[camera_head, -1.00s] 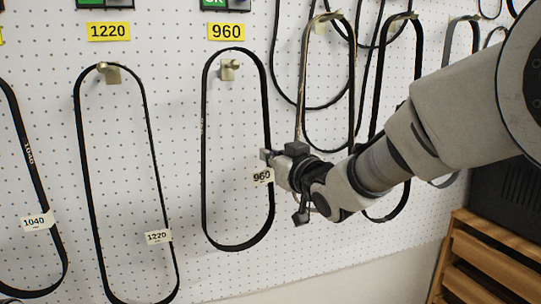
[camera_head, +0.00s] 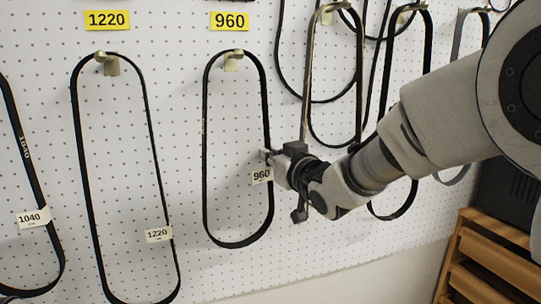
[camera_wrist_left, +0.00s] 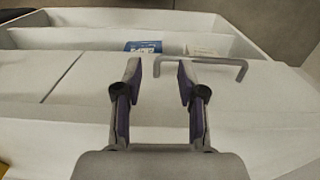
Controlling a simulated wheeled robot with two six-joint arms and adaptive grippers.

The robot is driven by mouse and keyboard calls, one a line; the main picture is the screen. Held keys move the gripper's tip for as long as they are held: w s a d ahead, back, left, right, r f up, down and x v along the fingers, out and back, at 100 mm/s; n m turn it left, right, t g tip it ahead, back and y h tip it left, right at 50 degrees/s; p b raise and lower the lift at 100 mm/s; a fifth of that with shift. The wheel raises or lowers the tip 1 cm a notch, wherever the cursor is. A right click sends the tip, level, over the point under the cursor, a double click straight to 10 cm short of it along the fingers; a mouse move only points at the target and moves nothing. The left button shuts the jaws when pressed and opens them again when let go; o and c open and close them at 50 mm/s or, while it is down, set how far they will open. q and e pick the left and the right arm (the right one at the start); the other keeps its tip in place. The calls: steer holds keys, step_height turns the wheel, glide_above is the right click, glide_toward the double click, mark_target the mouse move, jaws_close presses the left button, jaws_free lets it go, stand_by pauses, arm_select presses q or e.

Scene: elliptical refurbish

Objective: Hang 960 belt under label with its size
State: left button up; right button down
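The black 960 belt (camera_head: 206,160) is a tall loop in front of the pegboard, below the yellow 960 label (camera_head: 229,20). Its top passes at the metal hook (camera_head: 232,64); I cannot tell whether it rests on it. A white 960 tag (camera_head: 262,175) is on its right side. My right gripper (camera_head: 266,156) is at the belt's right side just above this tag and looks shut on it. My left gripper (camera_wrist_left: 158,70) is open and empty in the left wrist view, above a white surface with a handle.
The 1220 belt (camera_head: 82,180) hangs under its yellow 1220 label (camera_head: 107,19) to the left, and the 1040 belt (camera_head: 40,180) is further left. Several belts hang to the right, behind my right arm. A wooden rack (camera_head: 490,260) stands at lower right.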

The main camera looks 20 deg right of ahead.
steer(key=shift+w+f, duration=0.15)
steer(key=shift+w, duration=0.15)
steer(key=c, duration=1.8)
jaws_free()
steer(key=shift+s, duration=0.1)
steer(key=o, duration=0.6)
steer(key=shift+c, duration=0.2)
